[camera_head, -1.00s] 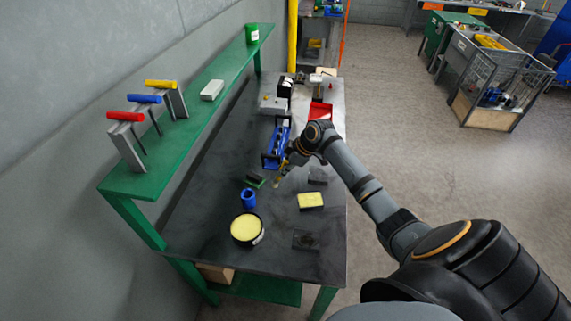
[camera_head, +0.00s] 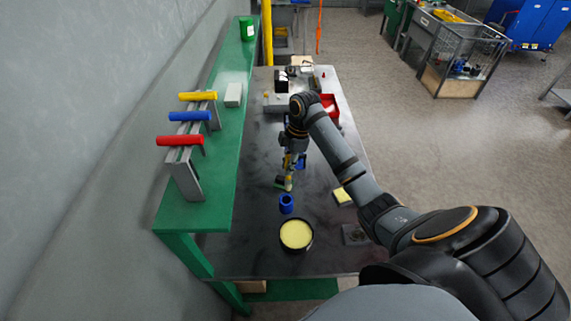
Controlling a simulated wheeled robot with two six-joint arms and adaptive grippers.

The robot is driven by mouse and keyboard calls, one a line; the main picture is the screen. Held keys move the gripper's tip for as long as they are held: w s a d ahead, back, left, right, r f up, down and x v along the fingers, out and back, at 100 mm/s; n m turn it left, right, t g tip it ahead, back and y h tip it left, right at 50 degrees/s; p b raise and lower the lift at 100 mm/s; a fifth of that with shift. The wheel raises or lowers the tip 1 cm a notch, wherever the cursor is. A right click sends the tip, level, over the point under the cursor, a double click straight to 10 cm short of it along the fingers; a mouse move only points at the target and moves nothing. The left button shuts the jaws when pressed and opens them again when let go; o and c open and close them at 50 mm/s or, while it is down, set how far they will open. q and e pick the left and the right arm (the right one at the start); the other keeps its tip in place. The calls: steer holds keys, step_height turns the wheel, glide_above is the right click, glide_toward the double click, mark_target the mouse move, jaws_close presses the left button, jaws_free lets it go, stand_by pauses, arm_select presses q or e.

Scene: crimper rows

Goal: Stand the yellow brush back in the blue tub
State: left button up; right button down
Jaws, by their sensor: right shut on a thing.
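The blue tub (camera_head: 287,205) stands on the dark bench top, just in front of my right gripper (camera_head: 290,176). My right gripper points down and is shut on the yellow brush (camera_head: 289,185), of which only a small pale yellow part shows below the fingers. The brush is just behind the tub and looks apart from it; its exact height is hard to tell. My left gripper is not in view.
A round black dish with a yellow pad (camera_head: 297,234) sits in front of the tub. A yellow sponge (camera_head: 342,195) lies to the right. The green shelf (camera_head: 215,208) runs along the left.

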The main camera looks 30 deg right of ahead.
mark_target(286, 183)
steer(key=shift+w+a+f, duration=0.1)
steer(key=shift+a+f, duration=0.05)
steer(key=shift+a, duration=0.05)
steer(key=shift+w+a+f+b, duration=0.25)
steer(key=shift+f+b, duration=0.15)
steer(key=shift+f, duration=0.2)
steer(key=shift+s+f, duration=0.1)
steer(key=shift+f, duration=0.25)
steer(key=f, duration=0.1)
steer(key=f+b, duration=0.1)
steer(key=shift+s+d+f+b, duration=0.1)
steer(key=shift+d+f+b, duration=0.2)
steer(key=shift+f, duration=0.1)
steer(key=shift+a+f, duration=0.2)
steer(key=shift+f, duration=0.25)
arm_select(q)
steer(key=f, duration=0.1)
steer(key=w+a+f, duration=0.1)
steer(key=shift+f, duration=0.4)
arm_select(e)
steer(key=shift+d, duration=0.1)
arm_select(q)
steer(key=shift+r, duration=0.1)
arm_select(e)
steer(key=shift+r, duration=0.1)
